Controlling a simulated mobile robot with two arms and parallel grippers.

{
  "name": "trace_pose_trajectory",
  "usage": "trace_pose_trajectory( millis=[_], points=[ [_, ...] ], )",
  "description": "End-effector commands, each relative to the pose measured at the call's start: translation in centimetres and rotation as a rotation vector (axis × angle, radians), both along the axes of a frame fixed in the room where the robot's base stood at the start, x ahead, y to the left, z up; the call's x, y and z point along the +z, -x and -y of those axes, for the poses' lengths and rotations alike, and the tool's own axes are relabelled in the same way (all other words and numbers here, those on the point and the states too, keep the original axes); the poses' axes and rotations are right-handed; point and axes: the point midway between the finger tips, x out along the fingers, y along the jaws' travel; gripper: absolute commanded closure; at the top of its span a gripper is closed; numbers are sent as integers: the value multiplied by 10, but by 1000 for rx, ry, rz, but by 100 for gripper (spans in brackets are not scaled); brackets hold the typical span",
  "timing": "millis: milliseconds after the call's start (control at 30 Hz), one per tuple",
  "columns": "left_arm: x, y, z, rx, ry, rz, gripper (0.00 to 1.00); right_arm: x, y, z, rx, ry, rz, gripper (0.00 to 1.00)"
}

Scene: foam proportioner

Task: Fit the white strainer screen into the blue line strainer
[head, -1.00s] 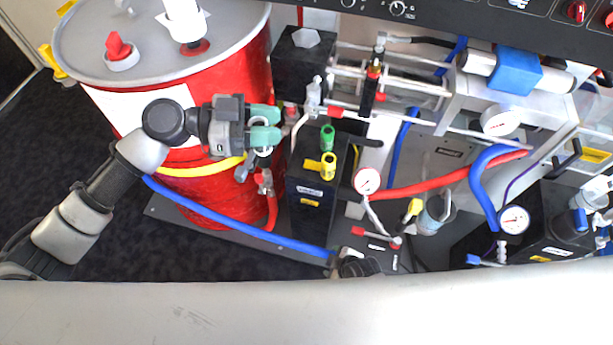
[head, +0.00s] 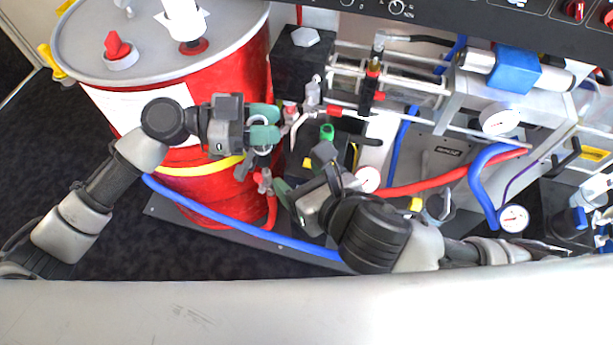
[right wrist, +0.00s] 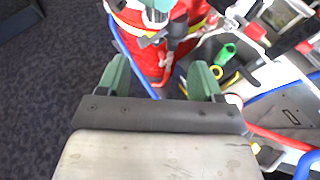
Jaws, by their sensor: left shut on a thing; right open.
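My left gripper (head: 264,127), with green fingers, is shut beside the red drum in the head view. A small pale ring-shaped piece (head: 262,150) shows at its fingers; I cannot tell for sure that it is the white strainer screen. The left fingers also show at the top of the right wrist view (right wrist: 157,12). My right gripper (head: 300,172) is open and empty, below and right of the left one; its spread fingers show in the right wrist view (right wrist: 159,72). I cannot clearly make out the blue line strainer; the right arm covers part of the equipment.
The red drum (head: 225,195) with its grey lid stands at left. A green-capped fitting (head: 327,132) stands close to the right gripper. Dark floor at lower left is free.

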Motion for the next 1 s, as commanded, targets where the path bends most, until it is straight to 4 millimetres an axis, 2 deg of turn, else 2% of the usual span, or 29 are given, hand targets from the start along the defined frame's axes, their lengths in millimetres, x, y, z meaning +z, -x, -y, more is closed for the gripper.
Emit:
trace_pose_trajectory(
  millis=[133,267,700,1000],
  points=[
    [0,0,0,0,0,0,88,13,10,5,34,50,64,34],
    [0,0,0,0,0,0,88,11,4,1,38,58,74,34],
    [0,0,0,0,0,0,88,-19,-57,-40,35,55,69,34],
    [0,0,0,0,0,0,88,-30,-79,-55,36,53,71,34]
  ],
)
